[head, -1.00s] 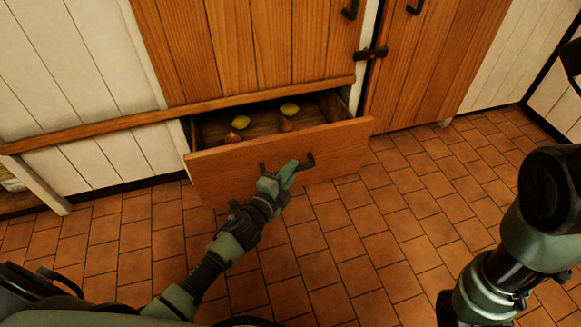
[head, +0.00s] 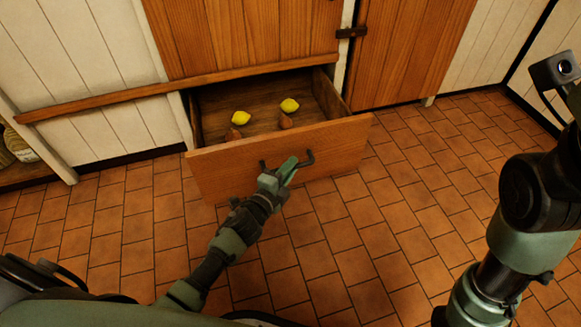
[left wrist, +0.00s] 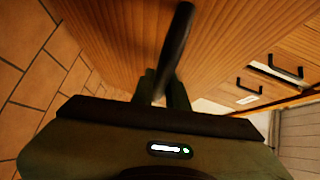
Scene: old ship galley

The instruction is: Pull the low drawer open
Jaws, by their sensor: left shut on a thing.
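The low drawer (head: 225,172) is a wooden drawer pulled well out under the cabinet, with its inside showing. Its dark bar handle (head: 308,159) is on the front. My left gripper (head: 286,170) is shut on the handle near its middle. In the left wrist view the dark handle (left wrist: 177,42) runs between the fingers (left wrist: 163,88), close to the wooden front.
Wooden cabinet doors (head: 245,35) stand above the drawer, with a dark latch (head: 351,32). A low shelf (head: 40,170) with a jar is at the left. The tiled floor (head: 350,240) in front of the drawer is clear.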

